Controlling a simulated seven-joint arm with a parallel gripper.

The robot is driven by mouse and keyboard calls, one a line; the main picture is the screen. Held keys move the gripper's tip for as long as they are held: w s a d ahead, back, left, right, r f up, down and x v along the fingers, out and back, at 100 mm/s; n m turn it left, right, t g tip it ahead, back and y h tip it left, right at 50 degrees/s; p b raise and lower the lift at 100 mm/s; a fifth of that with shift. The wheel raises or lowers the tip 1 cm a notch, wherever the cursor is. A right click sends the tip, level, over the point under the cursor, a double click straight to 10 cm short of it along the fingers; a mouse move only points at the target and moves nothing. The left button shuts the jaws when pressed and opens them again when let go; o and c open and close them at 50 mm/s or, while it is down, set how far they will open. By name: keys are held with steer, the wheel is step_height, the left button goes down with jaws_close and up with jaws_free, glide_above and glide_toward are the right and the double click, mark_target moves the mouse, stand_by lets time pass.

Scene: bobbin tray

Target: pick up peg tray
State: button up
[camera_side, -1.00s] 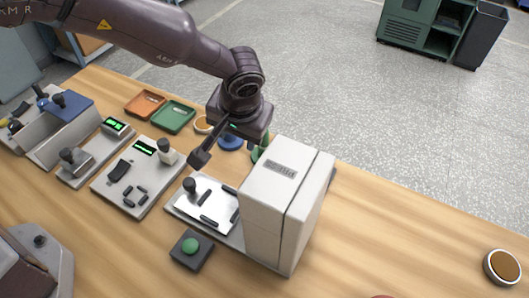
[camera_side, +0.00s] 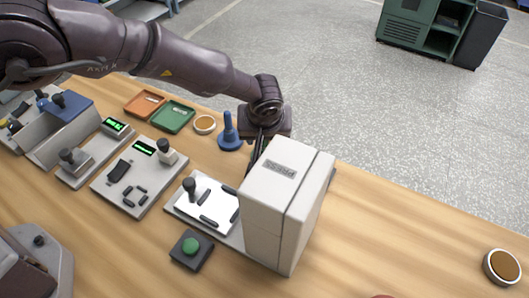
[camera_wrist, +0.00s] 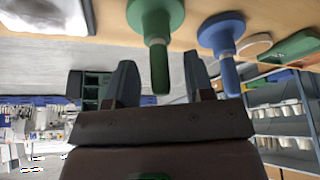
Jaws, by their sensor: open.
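A green round base with an upright peg (camera_wrist: 157,45) shows in the wrist view, where its peg lies between my fingers with a gap on each side. In the side view it is hidden behind my gripper and the white machine. A blue round base with a peg (camera_side: 229,134) stands just left of my gripper; it also shows in the wrist view (camera_wrist: 222,35), right of the green one. My gripper (camera_side: 256,155) is open, low behind the white machine, and it also shows in the wrist view (camera_wrist: 158,68). I cannot tell which of these is the peg tray.
The white machine (camera_side: 275,205) stands close in front of my gripper. An orange tray (camera_side: 145,103), a green tray (camera_side: 173,117) and a small round dish (camera_side: 204,124) lie to the left. The table on the right is clear up to a round brown-topped dish (camera_side: 502,266).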

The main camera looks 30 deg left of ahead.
steer(key=shift+w+f, duration=0.1)
steer(key=shift+f, duration=0.1)
jaws_close()
steer(key=shift+r, duration=0.1)
